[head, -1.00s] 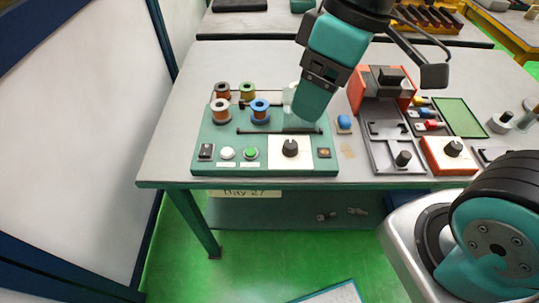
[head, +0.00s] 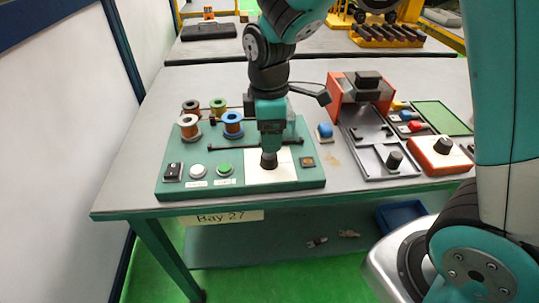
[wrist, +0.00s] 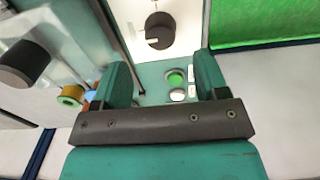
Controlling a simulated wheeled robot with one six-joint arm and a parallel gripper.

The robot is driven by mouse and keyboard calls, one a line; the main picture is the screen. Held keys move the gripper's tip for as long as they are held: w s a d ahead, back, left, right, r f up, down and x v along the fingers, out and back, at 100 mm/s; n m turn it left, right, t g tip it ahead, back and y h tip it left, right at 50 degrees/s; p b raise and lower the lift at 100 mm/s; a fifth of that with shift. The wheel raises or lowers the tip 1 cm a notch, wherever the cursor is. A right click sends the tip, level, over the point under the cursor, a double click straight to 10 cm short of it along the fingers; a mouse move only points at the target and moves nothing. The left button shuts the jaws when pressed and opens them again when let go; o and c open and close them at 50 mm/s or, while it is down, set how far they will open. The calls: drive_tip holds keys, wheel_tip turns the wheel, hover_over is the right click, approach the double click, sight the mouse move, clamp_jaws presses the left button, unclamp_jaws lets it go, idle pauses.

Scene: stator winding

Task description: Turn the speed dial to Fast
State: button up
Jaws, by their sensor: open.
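The speed dial is a dark round knob (head: 268,161) on a white plate (head: 286,173) at the front of the green panel. In the wrist view the dark knob (wrist: 160,29) shows a pale pointer mark toward the left. No speed lettering on the plate is readable. My gripper (head: 269,149) points down right above the dial and partly hides it in the head view. In the wrist view my gripper (wrist: 163,62) is open and empty, with the knob just beyond the gap between its fingertips. I cannot tell whether the fingers touch it.
Left of the dial are a green button (head: 224,168), a white button (head: 198,171) and a black switch (head: 173,171). Copper, green and blue spools (head: 232,123) stand behind. A small amber-marked square (head: 307,162) is at right. A second dial on an orange box (head: 440,153) stands farther right.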

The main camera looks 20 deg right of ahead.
sight(269, 155)
wheel_tip(269, 155, down, 7)
drive_tip(key=shift+r, duration=0.1)
idle(0.3)
drive_tip(key=c, duration=0.9)
